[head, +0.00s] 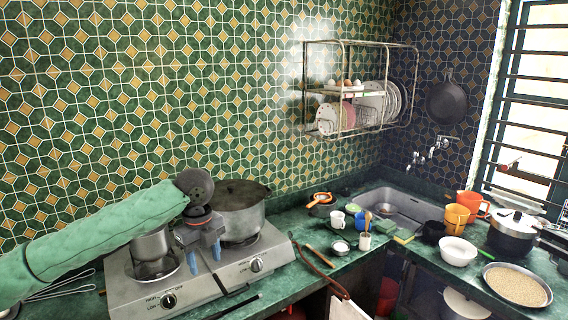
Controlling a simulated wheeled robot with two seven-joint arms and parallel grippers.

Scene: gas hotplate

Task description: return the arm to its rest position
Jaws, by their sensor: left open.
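My left arm comes in from the left in a pale green sleeve. My left gripper (206,262) is open, with its two blue-grey fingers pointing down over the middle of the gas hotplate (137,297). I see nothing between the fingers. A metal pot (153,246) stands on the left burner, partly covered by my arm. A larger grey pot (242,215) stands on the right burner, just behind and to the right of the gripper. I cannot tell whether the gripper touches either pot. My right gripper is not in view.
Cups and small dishes stand right of the hotplate, before the sink (398,209). A white bowl (458,251), a lidded black pot (511,235) and a pan of grain (516,286) crowd the right counter. A dish rack (359,90) hangs on the wall. A whisk lies at left.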

